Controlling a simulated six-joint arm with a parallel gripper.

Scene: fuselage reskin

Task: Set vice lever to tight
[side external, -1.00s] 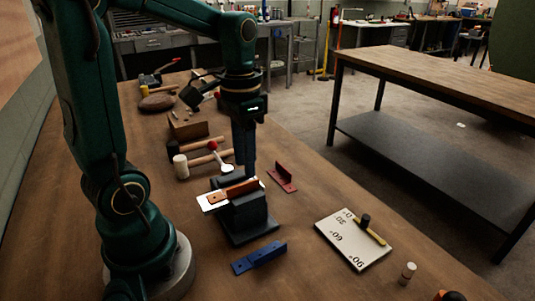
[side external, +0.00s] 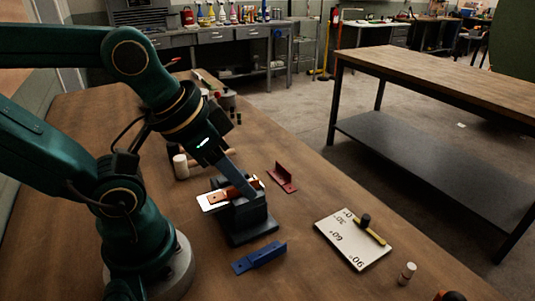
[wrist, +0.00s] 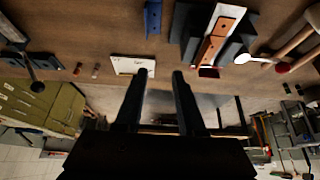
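The dark grey vice (side external: 248,221) stands on the wooden bench and holds a white plate (side external: 208,205) with an orange-brown strip (side external: 219,196) over it. In the wrist view the vice (wrist: 190,40) is at the upper right. Its lever, a pale arm (wrist: 252,58) with a red ball knob (wrist: 283,68), points right there. In the side view my gripper hides the lever. My gripper (side external: 250,193) is tilted, with its fingers in front of the vice in that view. In the wrist view my gripper (wrist: 159,73) has its two fingers apart, empty, left of the lever and not touching it.
A red bracket (side external: 283,178) lies behind the vice and a blue bracket (side external: 259,258) in front. A white angle board (side external: 353,239) lies to the right. Mallets (wrist: 291,42) lie beyond the knob. The bench between vice and board is clear.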

